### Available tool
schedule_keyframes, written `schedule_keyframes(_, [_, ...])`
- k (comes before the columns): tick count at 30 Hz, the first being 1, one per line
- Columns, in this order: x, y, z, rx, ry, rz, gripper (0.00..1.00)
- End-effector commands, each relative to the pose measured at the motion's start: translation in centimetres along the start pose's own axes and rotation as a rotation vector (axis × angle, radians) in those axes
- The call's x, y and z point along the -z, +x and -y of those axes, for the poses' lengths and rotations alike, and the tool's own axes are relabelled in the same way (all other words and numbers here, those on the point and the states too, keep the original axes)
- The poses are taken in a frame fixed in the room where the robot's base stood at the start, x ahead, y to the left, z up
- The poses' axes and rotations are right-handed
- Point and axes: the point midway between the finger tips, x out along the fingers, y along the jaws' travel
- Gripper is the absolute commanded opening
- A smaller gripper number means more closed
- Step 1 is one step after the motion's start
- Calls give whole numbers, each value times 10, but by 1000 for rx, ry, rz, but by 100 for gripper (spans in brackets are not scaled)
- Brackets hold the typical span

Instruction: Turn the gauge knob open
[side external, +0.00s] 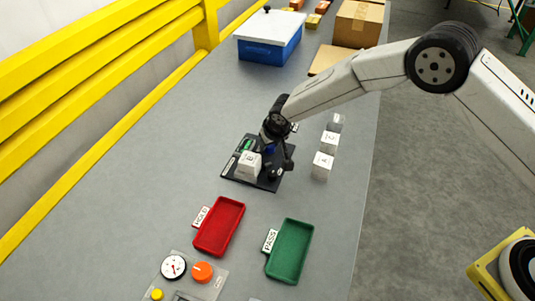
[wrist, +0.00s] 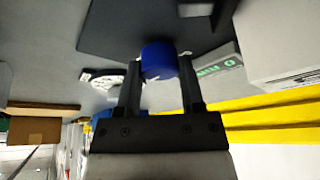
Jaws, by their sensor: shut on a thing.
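A blue round knob (wrist: 159,60) sits between the two fingers of my gripper (wrist: 158,72) in the wrist view, with a finger against each side. My gripper (side external: 279,162) is shut on it. In the side view the gripper is low over a black base plate (side external: 240,181), and only a little blue shows beside the fingers. The plate also shows in the wrist view (wrist: 105,30). A white block (side external: 248,165) with a dark mark stands on the plate, left of the gripper. The knob's turn angle cannot be told.
Several clear and white blocks (side external: 323,165) stand right of the plate. A red tray (side external: 219,226), a green tray (side external: 289,251) and a panel with a dial (side external: 173,267) and an orange knob (side external: 202,272) lie in front. A blue box (side external: 268,47) stands behind.

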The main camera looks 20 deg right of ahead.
Motion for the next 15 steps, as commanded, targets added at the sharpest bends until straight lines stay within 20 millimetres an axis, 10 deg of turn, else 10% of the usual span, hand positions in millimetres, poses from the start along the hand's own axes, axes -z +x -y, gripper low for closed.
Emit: schedule_keyframes(15, [1, 0, -1, 67, -158, -1, 0])
